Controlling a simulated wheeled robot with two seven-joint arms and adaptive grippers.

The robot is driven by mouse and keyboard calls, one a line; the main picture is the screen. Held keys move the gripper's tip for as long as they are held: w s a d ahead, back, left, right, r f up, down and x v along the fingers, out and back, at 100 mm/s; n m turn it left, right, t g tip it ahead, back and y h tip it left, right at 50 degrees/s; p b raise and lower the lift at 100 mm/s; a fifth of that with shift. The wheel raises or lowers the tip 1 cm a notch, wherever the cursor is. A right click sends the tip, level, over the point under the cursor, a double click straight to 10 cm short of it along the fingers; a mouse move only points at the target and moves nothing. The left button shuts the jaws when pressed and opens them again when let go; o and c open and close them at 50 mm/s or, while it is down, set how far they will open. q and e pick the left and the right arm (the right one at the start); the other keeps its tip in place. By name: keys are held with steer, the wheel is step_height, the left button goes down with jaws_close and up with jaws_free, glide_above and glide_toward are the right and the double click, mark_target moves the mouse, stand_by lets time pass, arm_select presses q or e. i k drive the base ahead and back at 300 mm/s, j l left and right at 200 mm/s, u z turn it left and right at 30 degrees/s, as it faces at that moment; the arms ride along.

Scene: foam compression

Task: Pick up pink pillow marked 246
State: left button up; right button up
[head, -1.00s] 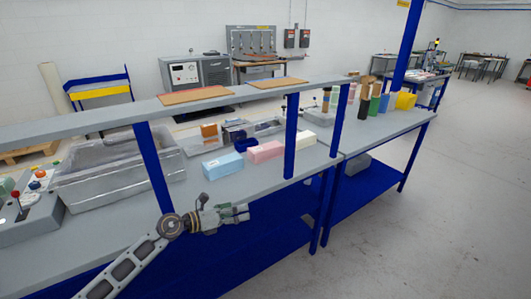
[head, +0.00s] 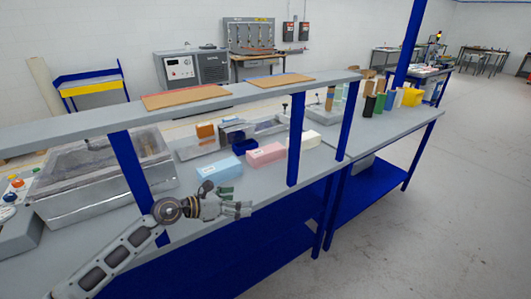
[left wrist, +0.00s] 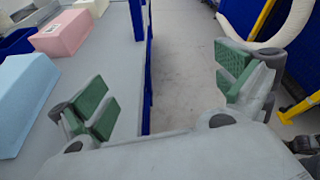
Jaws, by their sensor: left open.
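The pink foam block (head: 266,155) lies on the grey workbench, between a light blue block (head: 220,171) and a cream block (head: 304,139). It also shows at the upper left of the left wrist view (left wrist: 62,33), with a small white label on it; the number is too small to read. My left gripper (head: 243,209) is open and empty over the bench's front edge, in front of and apart from the blocks. In the left wrist view its green-padded fingers (left wrist: 168,88) stand wide apart, with bench edge and floor between them.
A blue upright post (head: 295,140) stands right of the pink block. A raised shelf (head: 200,98) runs above the bench. A small dark blue bin (head: 244,146) sits behind the blocks. Open floor lies to the right.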

mark_target(260, 157)
steer(key=i+j, duration=0.15)
steer(key=i, duration=0.4)
steer(key=i+j, duration=0.15)
steer(key=i, duration=0.35)
